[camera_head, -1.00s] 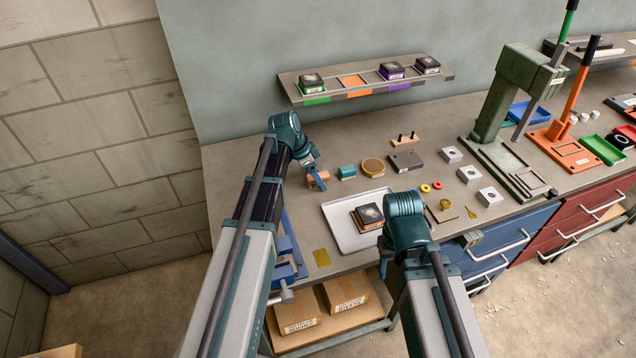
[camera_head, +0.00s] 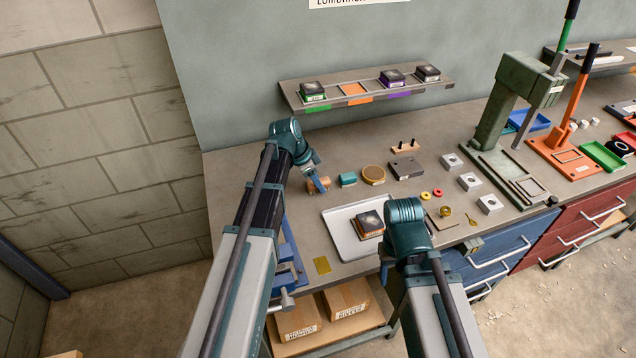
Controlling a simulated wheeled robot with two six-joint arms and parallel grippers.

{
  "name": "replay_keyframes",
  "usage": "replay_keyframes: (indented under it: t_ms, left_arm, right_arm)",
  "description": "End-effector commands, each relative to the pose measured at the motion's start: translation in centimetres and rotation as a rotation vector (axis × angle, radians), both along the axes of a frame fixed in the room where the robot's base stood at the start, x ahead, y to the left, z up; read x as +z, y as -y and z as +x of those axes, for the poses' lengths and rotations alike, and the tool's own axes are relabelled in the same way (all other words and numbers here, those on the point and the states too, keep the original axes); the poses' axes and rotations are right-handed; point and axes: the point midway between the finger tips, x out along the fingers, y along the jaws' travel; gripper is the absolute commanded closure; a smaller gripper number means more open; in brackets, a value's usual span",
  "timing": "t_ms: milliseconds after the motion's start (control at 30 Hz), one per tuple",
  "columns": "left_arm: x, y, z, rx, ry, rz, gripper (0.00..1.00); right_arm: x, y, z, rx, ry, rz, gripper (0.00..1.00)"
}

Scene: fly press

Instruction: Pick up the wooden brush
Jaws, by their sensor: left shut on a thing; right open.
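The wooden brush (camera_head: 312,187) is a small brown block at the left part of the bench, partly hidden by my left gripper. My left gripper (camera_head: 319,186) points down at it and is shut on it. I cannot tell whether the brush is clear of the bench top. My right arm (camera_head: 405,225) is in front of the white tray; its jaws are hidden behind the wrist.
The white tray (camera_head: 342,236) holds a dark-topped box (camera_head: 369,223). A wall shelf (camera_head: 440,86) hangs above. A green fly press (camera_head: 500,120) stands right.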

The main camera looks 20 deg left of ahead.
Motion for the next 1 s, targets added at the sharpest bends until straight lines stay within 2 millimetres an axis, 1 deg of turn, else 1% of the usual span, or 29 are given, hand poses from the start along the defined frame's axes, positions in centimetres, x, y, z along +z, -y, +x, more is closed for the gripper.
replay_keyframes:
  t_ms: [33, 167, 267, 500, 600, 767, 1000]
  left_arm:
    - [0.7, 0.0, 0.0, 0.000, 0.000, 0.000, 1.00]
    - [2.0, 0.0, 0.0, 0.000, 0.000, 0.000, 1.00]
    - [3.4, 0.0, 0.0, 0.000, 0.000, 0.000, 1.00]
    - [7.2, 0.0, 0.0, 0.000, 0.000, 0.000, 1.00]
    - [8.6, 0.0, 0.0, 0.000, 0.000, 0.000, 1.00]
    - [9.6, 0.0, 0.0, 0.000, 0.000, 0.000, 1.00]
    - [9.6, 0.0, 0.0, 0.000, 0.000, 0.000, 1.00]
  right_arm:
    - [0.7, 0.0, 0.0, 0.000, 0.000, 0.000, 0.50]
    - [2.0, 0.0, 0.0, 0.000, 0.000, 0.000, 0.50]
    - [3.4, 0.0, 0.0, 0.000, 0.000, 0.000, 0.50]
    - [7.2, 0.0, 0.0, 0.001, 0.000, 0.000, 0.50]
    - [8.6, 0.0, 0.0, 0.001, 0.000, 0.000, 0.50]
    - [9.6, 0.0, 0.0, 0.002, 0.000, 0.000, 0.50]
    - [9.6, 0.0, 0.0, 0.002, 0.000, 0.000, 0.50]
